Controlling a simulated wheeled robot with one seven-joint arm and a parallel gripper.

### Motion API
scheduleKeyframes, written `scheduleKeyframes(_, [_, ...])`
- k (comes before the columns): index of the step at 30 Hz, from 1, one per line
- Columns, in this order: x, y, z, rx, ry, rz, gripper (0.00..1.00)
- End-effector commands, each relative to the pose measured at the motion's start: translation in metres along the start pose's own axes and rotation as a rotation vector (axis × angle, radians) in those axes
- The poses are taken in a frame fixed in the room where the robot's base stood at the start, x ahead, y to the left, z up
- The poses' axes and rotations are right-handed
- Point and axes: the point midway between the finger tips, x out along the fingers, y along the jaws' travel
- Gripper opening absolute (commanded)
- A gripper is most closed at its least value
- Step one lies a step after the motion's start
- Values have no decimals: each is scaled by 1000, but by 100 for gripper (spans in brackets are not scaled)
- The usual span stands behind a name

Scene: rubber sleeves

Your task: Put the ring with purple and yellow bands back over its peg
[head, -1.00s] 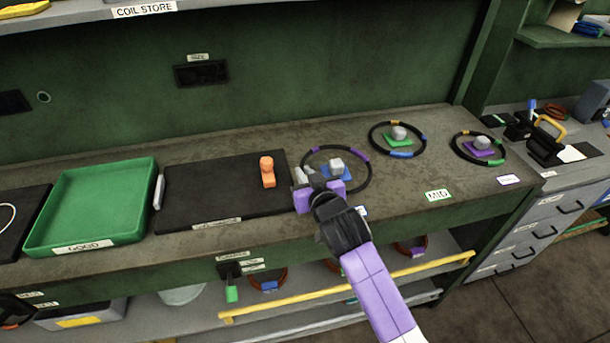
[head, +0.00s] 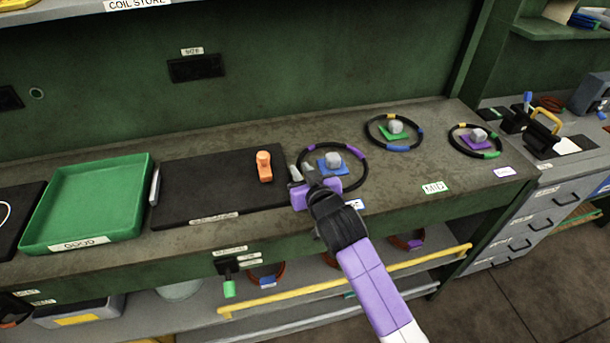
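A black ring with purple bands (head: 362,155) lies on the bench around a grey peg (head: 333,159) on a blue base. No yellow band shows on it; its near left part is hidden by my gripper. My gripper (head: 302,173), purple with grey fingertips, is low over this ring's left edge, left of the peg. Whether its fingers are open or shut on the ring is too small to tell. A ring with yellow and blue bands (head: 421,132) lies around a peg on a green base. A ring with yellow and green bands (head: 490,154) lies around a peg on a purple base.
A black mat (head: 215,190) with an orange block-like piece (head: 264,166) is left of my gripper. A green tray (head: 38,238) stands further left. Black tools stand on the right-hand cabinet. A yellow rail (head: 300,294) runs below the bench.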

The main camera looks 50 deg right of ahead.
Motion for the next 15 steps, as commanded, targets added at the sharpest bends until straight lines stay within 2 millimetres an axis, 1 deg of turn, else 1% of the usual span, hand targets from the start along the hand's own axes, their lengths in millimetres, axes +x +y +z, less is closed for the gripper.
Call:
scheduleKeyframes(2, [-2,0,-8,0,1,0,19])
scheduleKeyframes(3, [-6,0,-4,0,-1,0,19])
scheduleKeyframes(5, [-15,0,-3,0,0,-1,19])
scheduleKeyframes(15, [-85,0,-3,-1,0,-1,19])
